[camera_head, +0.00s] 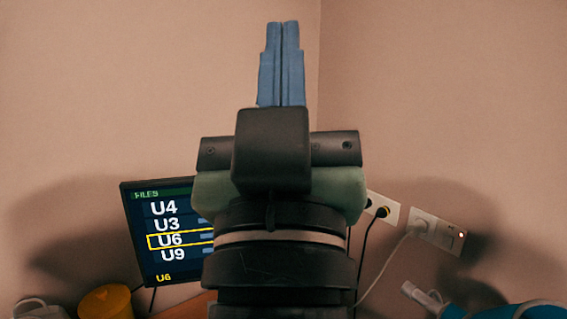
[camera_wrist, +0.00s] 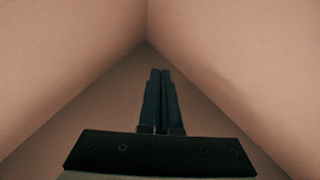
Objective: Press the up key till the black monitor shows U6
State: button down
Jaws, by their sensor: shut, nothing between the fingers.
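The black monitor (camera_head: 158,268) stands at the lower left in the head view, its right part hidden behind my arm. Its screen is headed FILES and lists U4, U3, U6 and U9. A yellow box frames the U6 row, and yellow text at the bottom reads U6. My gripper (camera_head: 282,24) points upward in front of the room corner, with its blue fingers shut and empty. In the wrist view my gripper (camera_wrist: 160,72) also shows shut, with only bare walls beyond it. The up key is not visible in either view.
Wall sockets (camera_head: 435,231) with plugged cables are at the right, partly behind my arm. A yellow-orange object (camera_head: 106,301) sits below the monitor at left. A blue object (camera_head: 520,310) is at the lower right. The upper walls are clear.

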jog(key=shift+m+t, duration=0.4)
jog(key=shift+t, duration=0.1)
jog(key=s+r, duration=0.2)
jog(key=s, duration=0.1)
jog(key=shift+s+r, duration=0.15)
jog(key=shift+r, duration=0.1)
jog(key=shift+f, duration=0.15)
dwell(0.4)
